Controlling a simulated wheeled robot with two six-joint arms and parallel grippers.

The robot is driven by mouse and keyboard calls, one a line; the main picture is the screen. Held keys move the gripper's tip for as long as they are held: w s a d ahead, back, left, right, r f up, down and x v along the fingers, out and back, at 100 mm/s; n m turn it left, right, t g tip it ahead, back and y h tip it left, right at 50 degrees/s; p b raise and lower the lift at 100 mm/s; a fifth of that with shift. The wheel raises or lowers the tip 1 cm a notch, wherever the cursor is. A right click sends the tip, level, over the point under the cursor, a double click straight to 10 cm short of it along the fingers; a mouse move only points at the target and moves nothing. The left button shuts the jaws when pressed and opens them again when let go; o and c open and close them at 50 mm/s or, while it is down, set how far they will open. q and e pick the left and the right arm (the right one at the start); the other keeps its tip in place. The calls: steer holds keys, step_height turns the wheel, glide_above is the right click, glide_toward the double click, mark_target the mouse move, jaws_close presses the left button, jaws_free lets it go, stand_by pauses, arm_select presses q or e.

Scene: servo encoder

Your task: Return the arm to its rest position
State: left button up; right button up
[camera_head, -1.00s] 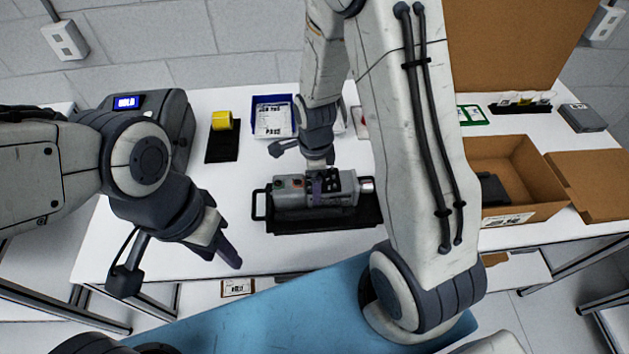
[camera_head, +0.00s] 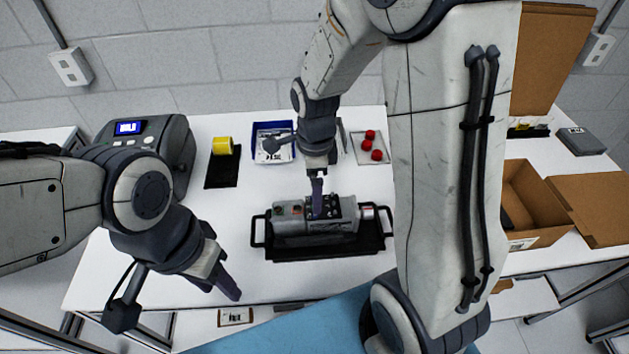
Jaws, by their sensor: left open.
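My left arm comes in from the left. Its gripper (camera_head: 224,284) hangs open and empty over the front left part of the white table, apart from the device. My right arm reaches across the middle, and its gripper (camera_head: 317,208) points down at the top of the grey device (camera_head: 290,226). Its fingers overlap the device's top panel in the picture. I cannot tell whether they touch it or how far apart they are. The device sits in a black tray (camera_head: 300,256) with side handles.
A grey machine with a lit display (camera_head: 165,135), a yellow roll (camera_head: 222,146) and a blue bin (camera_head: 271,128) stand at the back left. Red round pieces (camera_head: 377,155) lie behind the right arm. An open cardboard box (camera_head: 540,200) stands right. The front left tabletop is clear.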

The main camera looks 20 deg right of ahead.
steer(key=shift+r, duration=1.25)
steer(key=shift+a, duration=0.15)
steer(key=s+a+r+n+b, duration=0.1)
steer(key=s+a+n, duration=0.3)
steer(key=n, duration=0.5)
steer(key=s+a+r+n+b, duration=0.1)
steer(key=s+a+n, duration=0.3)
steer(key=s+n, duration=0.4)
steer(key=s+a+n+y, duration=0.1)
steer(key=s+a+n, duration=0.3)
steer(key=n, duration=0.7)
steer(key=shift+s+r+n+b, duration=0.3)
steer(key=shift+s+r+b, duration=0.1)
steer(key=shift+s, duration=0.7)
